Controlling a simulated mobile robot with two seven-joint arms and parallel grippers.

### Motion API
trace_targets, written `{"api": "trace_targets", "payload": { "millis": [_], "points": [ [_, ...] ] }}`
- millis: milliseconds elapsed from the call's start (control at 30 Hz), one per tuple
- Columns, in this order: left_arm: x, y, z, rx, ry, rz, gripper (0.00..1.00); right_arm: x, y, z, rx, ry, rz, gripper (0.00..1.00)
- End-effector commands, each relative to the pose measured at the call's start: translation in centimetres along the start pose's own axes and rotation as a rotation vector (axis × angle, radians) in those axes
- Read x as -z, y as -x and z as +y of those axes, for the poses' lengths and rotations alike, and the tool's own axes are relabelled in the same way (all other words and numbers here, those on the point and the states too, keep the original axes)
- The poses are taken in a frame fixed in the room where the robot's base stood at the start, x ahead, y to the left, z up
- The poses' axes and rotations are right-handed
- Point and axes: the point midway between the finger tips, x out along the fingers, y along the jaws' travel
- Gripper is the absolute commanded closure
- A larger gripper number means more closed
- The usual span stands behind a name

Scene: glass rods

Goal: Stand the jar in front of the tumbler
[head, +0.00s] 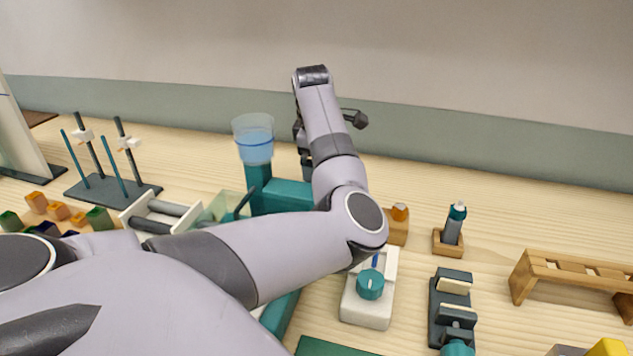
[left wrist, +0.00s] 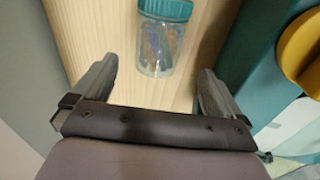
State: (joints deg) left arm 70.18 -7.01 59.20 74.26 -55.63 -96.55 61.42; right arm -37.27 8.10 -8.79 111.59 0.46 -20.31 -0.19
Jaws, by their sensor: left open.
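The jar (left wrist: 160,42) is clear with a teal lid and holds thin coloured pieces. It shows in the left wrist view on the pale wood table; the head view does not show it. My left gripper (left wrist: 157,70) is open, with a finger to either side of the jar's near end and a gap on both sides. In the head view my arm hides most of that gripper. A white frame with two grey rollers (head: 170,209), left of the arm, looks like the tumbler; my arm covers part of its front. My right gripper is out of view.
A teal machine (head: 259,178) carrying a clear cup of blue liquid (head: 253,138) stands close left of my forearm. A rod stand (head: 110,190), colored blocks (head: 58,210), a white dial box (head: 368,300) and a wooden rack (head: 575,270) surround the arm. The back right table is clear.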

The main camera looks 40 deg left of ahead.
Motion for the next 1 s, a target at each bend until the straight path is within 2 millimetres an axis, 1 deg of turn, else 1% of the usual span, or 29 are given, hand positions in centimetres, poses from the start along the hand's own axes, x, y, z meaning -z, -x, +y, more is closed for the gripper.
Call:
{"api": "trace_targets", "payload": {
  "millis": [167,367,600,700,967,1000],
  "points": [
    [-0.3,-0.9,-0.4,0.024,0.016,-0.021,0.0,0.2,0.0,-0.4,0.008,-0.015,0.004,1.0],
    [-0.4,-2.9,-0.2,0.023,0.015,-0.02,0.0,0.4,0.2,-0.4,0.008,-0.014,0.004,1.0],
    [-0.5,-6.2,0.2,0.023,0.015,-0.019,0.0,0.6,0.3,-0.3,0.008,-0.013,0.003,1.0],
    [-0.5,-7.1,0.1,0.021,0.015,-0.019,0.0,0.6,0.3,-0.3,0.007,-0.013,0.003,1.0],
    [-0.5,-7.3,0.2,0.018,0.016,-0.019,0.0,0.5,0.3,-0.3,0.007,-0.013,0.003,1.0],
    [-0.5,-7.3,0.2,0.018,0.016,-0.019,0.1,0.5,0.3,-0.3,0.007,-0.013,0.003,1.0]
  ]
}}
